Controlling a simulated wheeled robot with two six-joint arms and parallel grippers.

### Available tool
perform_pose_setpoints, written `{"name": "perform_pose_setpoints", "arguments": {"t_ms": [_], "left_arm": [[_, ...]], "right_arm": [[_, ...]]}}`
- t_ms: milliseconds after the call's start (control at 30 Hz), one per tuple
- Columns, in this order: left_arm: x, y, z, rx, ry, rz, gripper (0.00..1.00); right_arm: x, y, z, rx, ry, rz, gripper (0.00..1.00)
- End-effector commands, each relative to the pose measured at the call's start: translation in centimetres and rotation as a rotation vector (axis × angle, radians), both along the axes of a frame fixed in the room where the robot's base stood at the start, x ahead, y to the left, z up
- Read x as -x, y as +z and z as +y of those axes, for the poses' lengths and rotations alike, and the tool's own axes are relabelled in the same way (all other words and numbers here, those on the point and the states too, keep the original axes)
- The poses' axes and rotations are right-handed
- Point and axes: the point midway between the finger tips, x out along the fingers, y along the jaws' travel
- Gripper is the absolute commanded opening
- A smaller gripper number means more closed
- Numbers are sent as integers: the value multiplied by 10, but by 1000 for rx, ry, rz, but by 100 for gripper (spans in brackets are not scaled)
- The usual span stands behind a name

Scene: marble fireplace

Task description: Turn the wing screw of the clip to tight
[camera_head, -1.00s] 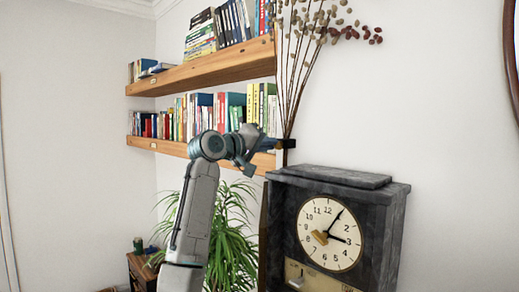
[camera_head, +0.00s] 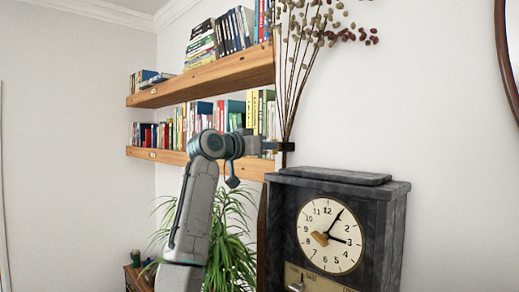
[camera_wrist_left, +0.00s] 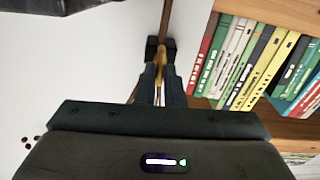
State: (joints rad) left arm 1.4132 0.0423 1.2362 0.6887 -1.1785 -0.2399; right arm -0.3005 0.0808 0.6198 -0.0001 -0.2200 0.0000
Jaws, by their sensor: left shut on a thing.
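The small black clip (camera_head: 288,146) sits on the dried stems above the clock's left edge. It also shows in the left wrist view (camera_wrist_left: 152,47), with a brown stem running up from it. The brass-yellow wing screw (camera_wrist_left: 160,66) points from the clip toward my wrist camera. My left gripper (camera_wrist_left: 160,78) has its two dark fingers shut on the wing screw from either side. In the head view my left gripper (camera_head: 272,146) reaches the clip from the left, and the screw is too small to make out. My right gripper is not in view.
A dark stone clock (camera_head: 347,205) stands just below the clip. Wooden shelves (camera_head: 215,75) with books lie behind and left of my arm. A green plant (camera_head: 230,235) is below. The white wall right of the stems is clear.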

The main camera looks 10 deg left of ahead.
Motion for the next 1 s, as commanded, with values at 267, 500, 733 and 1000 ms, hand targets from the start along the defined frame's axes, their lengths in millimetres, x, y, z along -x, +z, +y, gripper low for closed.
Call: {"name": "perform_pose_setpoints", "arguments": {"t_ms": [267, 500, 733, 1000], "left_arm": [[0, 2, 0, -59, 2, -45, 0], [0, 2, 0, -69, 2, -51, 0], [0, 2, 0, -69, 3, -49, 0], [0, 1, 0, -69, 1, -47, 30]], "right_arm": [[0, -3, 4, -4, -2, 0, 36], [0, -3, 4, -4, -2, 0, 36], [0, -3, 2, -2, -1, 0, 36], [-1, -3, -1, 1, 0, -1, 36]]}}
